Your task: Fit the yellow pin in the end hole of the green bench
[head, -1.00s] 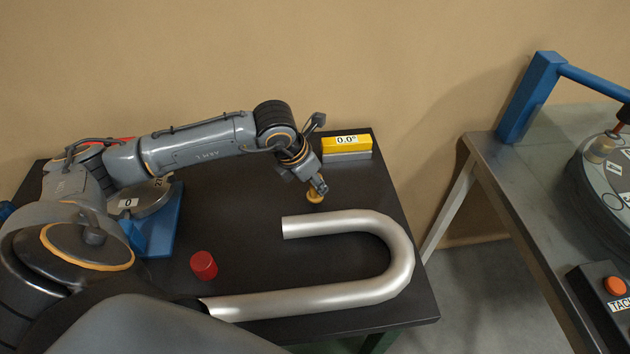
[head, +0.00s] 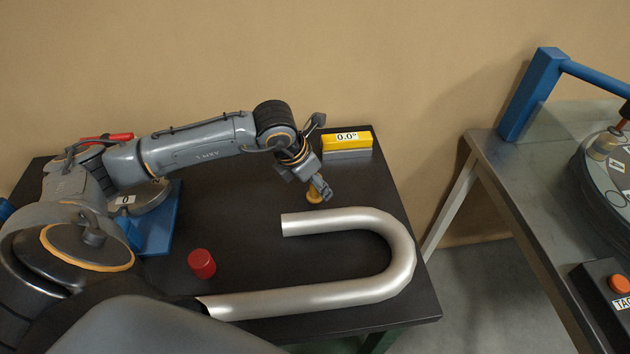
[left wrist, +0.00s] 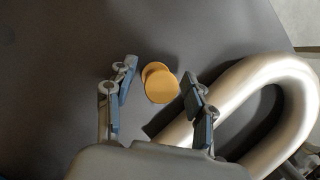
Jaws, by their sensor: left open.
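My left gripper (head: 321,187) is over the pin. In the left wrist view its open fingers (left wrist: 158,86) lie on either side of the pin, with gaps to both. Some green shows under the bench's front edge. I cannot make out the end hole.
A silver U-shaped pipe (head: 400,260) lies close to the pin. A red cylinder (head: 202,263) stands left of it. A yellow readout block (head: 347,140) marked 0.0° sits at the back. A blue-framed tool (head: 165,225) is at left. A metal table (head: 500,190) stands right, across a gap.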

